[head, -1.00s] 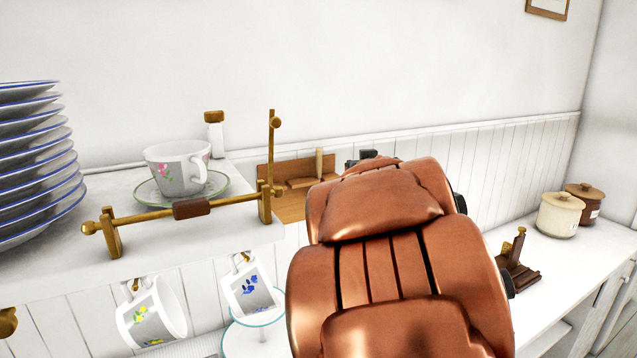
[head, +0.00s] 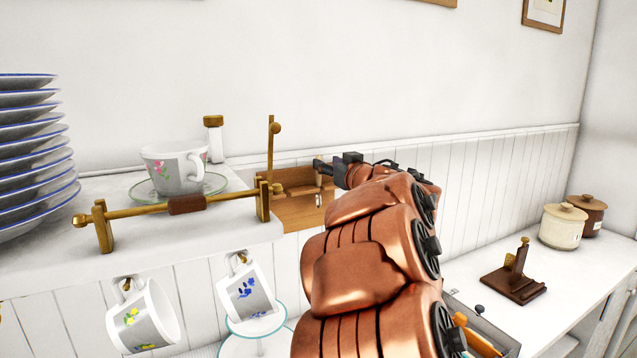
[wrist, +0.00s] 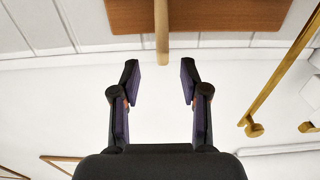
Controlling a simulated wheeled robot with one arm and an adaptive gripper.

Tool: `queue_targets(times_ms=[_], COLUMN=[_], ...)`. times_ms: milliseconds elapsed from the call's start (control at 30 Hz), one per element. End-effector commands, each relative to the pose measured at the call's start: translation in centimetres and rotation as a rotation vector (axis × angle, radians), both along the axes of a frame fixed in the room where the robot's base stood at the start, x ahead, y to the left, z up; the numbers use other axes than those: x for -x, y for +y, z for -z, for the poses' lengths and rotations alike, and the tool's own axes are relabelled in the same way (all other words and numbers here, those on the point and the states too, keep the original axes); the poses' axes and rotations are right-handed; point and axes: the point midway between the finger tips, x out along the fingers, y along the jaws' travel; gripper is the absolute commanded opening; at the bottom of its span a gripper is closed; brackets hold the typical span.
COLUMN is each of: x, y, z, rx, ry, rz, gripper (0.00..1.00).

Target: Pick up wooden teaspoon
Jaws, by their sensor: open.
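A thin pale wooden rod (wrist: 162,35) shows in the wrist view in front of a brown wooden rack. It looks like the teaspoon's handle, but no spoon bowl shows, so I cannot tell for sure. In the head view the rod (head: 318,172) stands upright at the rack (head: 300,212), partly covered by my gripper. My gripper (wrist: 160,70) is open and empty, its two dark fingers spread apart. The rod's near end lies just beyond the fingertips, in line with the gap between them.
A shelf with a brass rail (head: 150,212) holds a floral cup (head: 172,168), a white shaker (head: 214,140) and stacked plates (head: 30,160) at left. Mugs (head: 245,292) hang below. An open drawer (head: 505,335) with orange-brown items sits at lower right.

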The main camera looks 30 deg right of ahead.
Motion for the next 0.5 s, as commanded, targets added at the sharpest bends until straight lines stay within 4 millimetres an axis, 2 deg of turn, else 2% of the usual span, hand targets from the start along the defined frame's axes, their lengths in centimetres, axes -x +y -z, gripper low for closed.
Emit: queue_targets(times_ms=[300,500], x=[-3.8,-5.0], y=[0.1,-0.1], z=[0.4,0.4], rx=[0.001,0.0], ry=[0.001,0.0], rz=[-0.002,0.0], gripper=[0.45,0.45])
